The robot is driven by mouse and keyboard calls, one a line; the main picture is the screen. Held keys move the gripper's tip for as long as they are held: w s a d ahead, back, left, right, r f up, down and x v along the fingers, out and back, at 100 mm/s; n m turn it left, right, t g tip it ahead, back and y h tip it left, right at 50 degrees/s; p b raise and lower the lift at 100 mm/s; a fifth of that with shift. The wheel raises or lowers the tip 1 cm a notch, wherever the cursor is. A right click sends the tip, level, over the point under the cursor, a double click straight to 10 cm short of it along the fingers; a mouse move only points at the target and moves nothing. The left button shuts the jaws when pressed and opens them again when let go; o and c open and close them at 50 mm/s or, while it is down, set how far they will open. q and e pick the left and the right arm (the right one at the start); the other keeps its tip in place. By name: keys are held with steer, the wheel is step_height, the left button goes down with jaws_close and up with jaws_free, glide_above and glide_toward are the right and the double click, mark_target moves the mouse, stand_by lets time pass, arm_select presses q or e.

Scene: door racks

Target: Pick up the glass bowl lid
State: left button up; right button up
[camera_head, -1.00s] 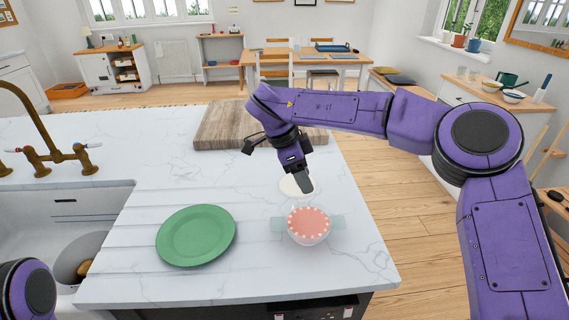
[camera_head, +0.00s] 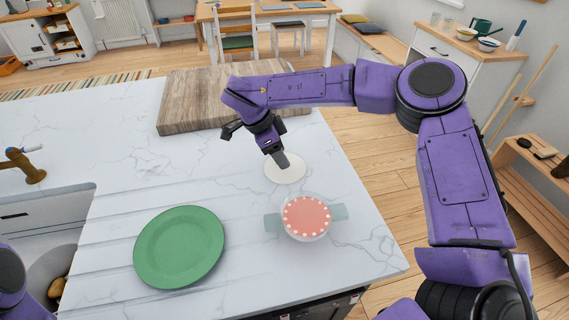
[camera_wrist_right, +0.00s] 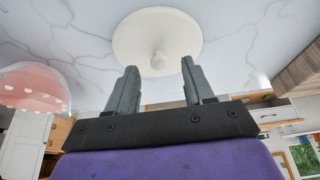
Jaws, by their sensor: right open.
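The lid (camera_head: 284,172) is a pale round disc lying on the white marble counter, just behind the glass bowl. In the right wrist view the lid (camera_wrist_right: 140,42) shows a small round knob at its middle. My right gripper (camera_head: 281,160) is at the lid, pointing down. In the wrist view my right gripper (camera_wrist_right: 158,68) has its two fingers apart, one on each side of the knob in the picture, with nothing between them gripped. The glass bowl (camera_head: 306,217) has a pink, white-dotted content and pale teal side handles. My left gripper is out of view.
A green plate (camera_head: 180,247) lies left of the bowl. A wooden board (camera_head: 190,95) lies behind the lid, partly under my right arm in the picture. The sink and brass tap (camera_head: 28,165) are at the left. The counter's right edge is near the bowl.

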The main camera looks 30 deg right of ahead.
steer(key=shift+x, duration=1.2)
steer(key=shift+r, duration=0.1)
jaws_close()
steer(key=shift+s, duration=0.1)
steer(key=shift+r, duration=0.15)
